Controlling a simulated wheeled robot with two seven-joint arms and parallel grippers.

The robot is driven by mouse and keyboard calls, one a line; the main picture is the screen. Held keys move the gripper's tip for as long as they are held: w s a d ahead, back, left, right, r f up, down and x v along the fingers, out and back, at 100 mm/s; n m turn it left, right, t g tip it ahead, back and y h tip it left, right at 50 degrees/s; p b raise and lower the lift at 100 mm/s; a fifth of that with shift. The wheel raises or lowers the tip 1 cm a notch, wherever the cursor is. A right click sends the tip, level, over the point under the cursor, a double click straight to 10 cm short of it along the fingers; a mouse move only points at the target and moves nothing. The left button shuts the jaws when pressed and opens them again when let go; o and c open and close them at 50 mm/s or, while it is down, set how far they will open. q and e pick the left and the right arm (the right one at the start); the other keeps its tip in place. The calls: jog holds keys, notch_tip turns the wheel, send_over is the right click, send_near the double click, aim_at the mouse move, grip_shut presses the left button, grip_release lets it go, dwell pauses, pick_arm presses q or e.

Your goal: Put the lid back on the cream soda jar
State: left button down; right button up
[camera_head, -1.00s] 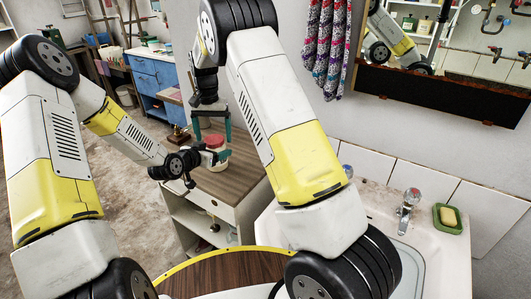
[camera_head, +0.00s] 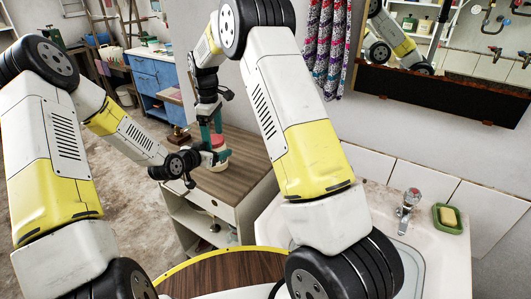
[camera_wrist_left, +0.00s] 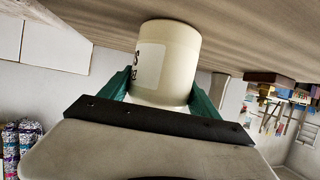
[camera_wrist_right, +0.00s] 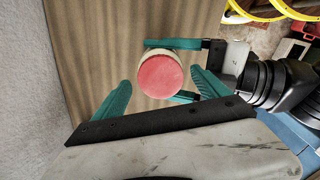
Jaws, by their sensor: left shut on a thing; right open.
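The cream soda jar (camera_head: 221,162) stands upright on the wooden top of a cabinet. In the left wrist view the pale jar body (camera_wrist_left: 165,60) with a white label sits between the teal fingers. My left gripper (camera_head: 209,158) is shut on the jar from the side. The red lid (camera_wrist_right: 160,77) is on top of the jar; whether it is fully seated I cannot tell. My right gripper (camera_wrist_right: 163,93) is open and points down, its fingers spread on either side of the lid and apart from it. In the head view my right gripper (camera_head: 212,135) partly hides the lid.
The cabinet top (camera_head: 242,160) around the jar is mostly bare. A wall stands close behind it. The washbasin with a tap (camera_head: 408,200) and a green soap dish (camera_head: 447,218) lies to the right. A blue cabinet (camera_head: 153,78) stands farther back.

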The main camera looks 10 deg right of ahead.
jog(key=n, duration=0.9)
jog(key=shift+n, duration=0.3)
notch_tip(320, 180, up, 8)
jog(key=s+d+f+m, duration=0.5)
jog(key=d+m, duration=0.2)
jog(key=m, duration=0.4)
jog(key=s+d+f+m, duration=0.5)
jog(key=d+m, duration=0.3)
jog(key=m, duration=0.3)
jog(key=shift+s+d+f+m, duration=0.15)
jog(key=shift+s+d+m, duration=0.2)
jog(key=shift+s, duration=0.3)
pick_arm(q)
jog(key=shift+c, duration=0.3)
grip_release()
pick_arm(e)
jog(key=shift+a, duration=0.1)
